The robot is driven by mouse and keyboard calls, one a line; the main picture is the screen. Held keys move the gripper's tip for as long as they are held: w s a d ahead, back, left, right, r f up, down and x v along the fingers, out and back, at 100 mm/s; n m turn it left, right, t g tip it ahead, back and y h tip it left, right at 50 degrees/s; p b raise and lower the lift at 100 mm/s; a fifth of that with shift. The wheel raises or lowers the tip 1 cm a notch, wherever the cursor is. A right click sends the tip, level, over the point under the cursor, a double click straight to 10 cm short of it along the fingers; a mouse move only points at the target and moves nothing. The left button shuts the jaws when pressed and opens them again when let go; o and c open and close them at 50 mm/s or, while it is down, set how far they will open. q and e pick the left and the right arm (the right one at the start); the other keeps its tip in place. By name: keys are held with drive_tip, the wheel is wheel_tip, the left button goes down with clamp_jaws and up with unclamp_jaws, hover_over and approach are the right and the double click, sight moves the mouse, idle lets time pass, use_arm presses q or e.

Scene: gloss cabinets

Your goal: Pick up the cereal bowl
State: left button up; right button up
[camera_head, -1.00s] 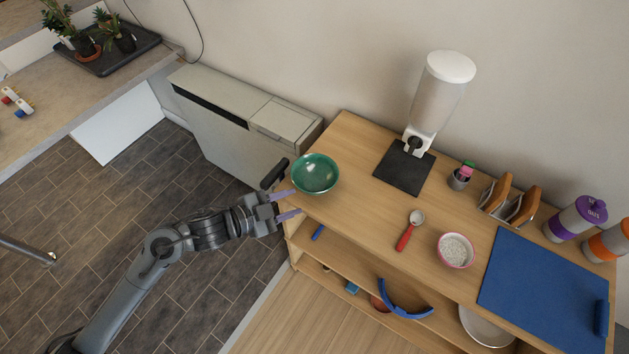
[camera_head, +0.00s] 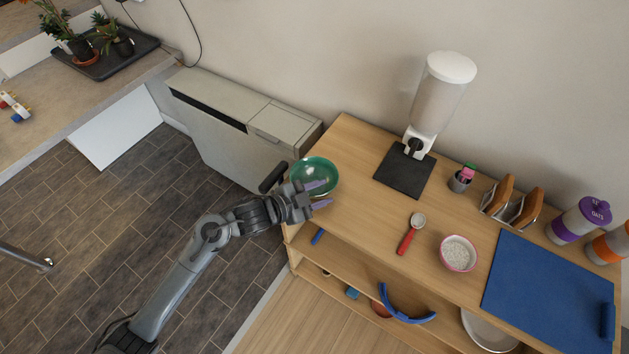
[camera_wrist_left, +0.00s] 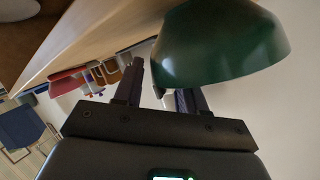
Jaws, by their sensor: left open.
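A glossy green bowl (camera_head: 316,169) stands upright at the left end of the wooden shelf unit's top. It fills the upper right of the left wrist view (camera_wrist_left: 222,45). My left gripper (camera_head: 318,194) is open at the bowl's near side, and its fingers overlap the bowl's near rim in the head view. In the left wrist view the bowl hides the tip of one finger, while the other finger shows beside the bowl. I cannot tell whether they touch. A smaller pink-rimmed bowl with pale contents (camera_head: 458,253) stands farther right. My right gripper is not in view.
The wooden top (camera_head: 360,215) also holds a red-handled scoop (camera_head: 411,234), a cereal dispenser (camera_head: 436,95) on a dark mat, a toast rack (camera_head: 512,203) and a blue mat (camera_head: 550,285). A grey cabinet (camera_head: 235,125) stands behind left. Bare wood lies right of the green bowl.

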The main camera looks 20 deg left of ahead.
use_arm(q)
drive_tip(key=shift+w+d+f, duration=0.15)
drive_tip(key=shift+w+d, duration=0.1)
drive_tip(key=shift+w, duration=0.1)
clamp_jaws()
idle(0.3)
